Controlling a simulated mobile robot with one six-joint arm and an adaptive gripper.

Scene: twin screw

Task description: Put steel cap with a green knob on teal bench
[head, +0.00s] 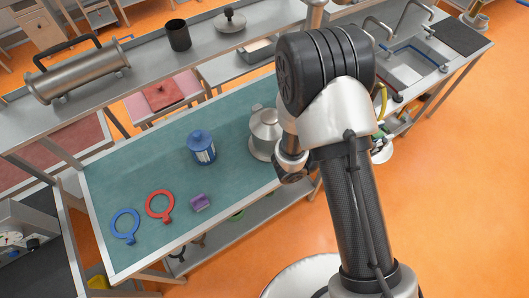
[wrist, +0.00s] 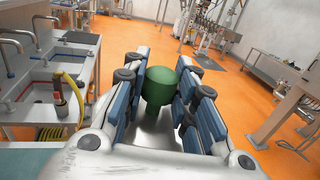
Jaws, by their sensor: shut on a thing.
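My gripper (wrist: 172,88) is shut on the green knob (wrist: 160,86), with its blue-padded fingers on either side of it. Pale steel (wrist: 158,130) shows below the knob, between the fingers. I cannot tell how much of it is the cap. In the head view my arm hides the gripper and the knob. The teal bench (head: 125,175) has a clear surface in its middle left. A small strip of teal (wrist: 22,160) shows at the lower left of the wrist view.
On the bench are a blue canister (head: 201,147), a steel vessel (head: 265,134) beside my arm, a red ring (head: 160,192), a blue ring (head: 125,212) and a purple block (head: 200,202). A raised shelf (head: 145,62) behind carries a steel cylinder (head: 80,75), black cup (head: 178,35) and lid (head: 230,22).

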